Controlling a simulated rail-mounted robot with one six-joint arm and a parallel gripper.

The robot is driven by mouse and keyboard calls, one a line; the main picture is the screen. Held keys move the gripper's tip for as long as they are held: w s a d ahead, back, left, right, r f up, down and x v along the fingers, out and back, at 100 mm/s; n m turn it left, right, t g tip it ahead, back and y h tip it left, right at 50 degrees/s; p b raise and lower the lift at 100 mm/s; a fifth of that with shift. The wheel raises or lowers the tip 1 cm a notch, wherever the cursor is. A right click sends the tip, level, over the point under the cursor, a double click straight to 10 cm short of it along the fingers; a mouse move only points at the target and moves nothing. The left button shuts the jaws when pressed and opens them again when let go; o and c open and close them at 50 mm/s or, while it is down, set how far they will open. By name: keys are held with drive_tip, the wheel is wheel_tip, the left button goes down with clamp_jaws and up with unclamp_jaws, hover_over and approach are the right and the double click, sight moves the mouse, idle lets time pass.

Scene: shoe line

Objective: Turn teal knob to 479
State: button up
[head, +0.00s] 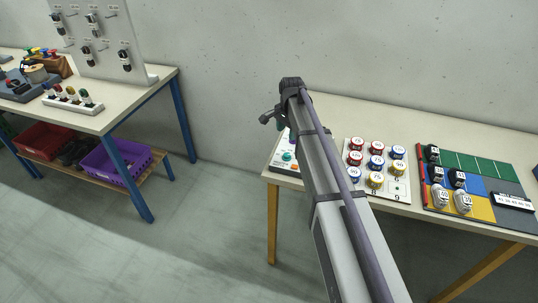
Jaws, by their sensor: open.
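The teal knob (287,156) sits on a small white panel (285,169) at the left front corner of the right-hand table. My arm crosses the view from the lower right and covers the right part of this panel. The far end of the arm, with my gripper (266,119), hangs above and behind the panel, near the table's back left corner. The gripper is apart from the knob and looks empty. Its fingers are small and dark here. The knob's scale and its present reading are too small to read.
Right of my arm, a white board (404,190) holds several red, blue and yellow round pieces. Further right lies a coloured mat (475,210) with black and grey pieces. A second table (110,118) stands at the left, with floor between. A grey wall (400,50) rises behind.

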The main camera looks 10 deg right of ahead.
sight(287, 154)
drive_tip(key=shift+m, duration=0.4)
drive_tip(key=f+b, duration=1.1)
drive_tip(key=shift+d, duration=0.25)
drive_tip(key=shift+r, duration=0.1)
drive_tip(key=c, duration=0.9)
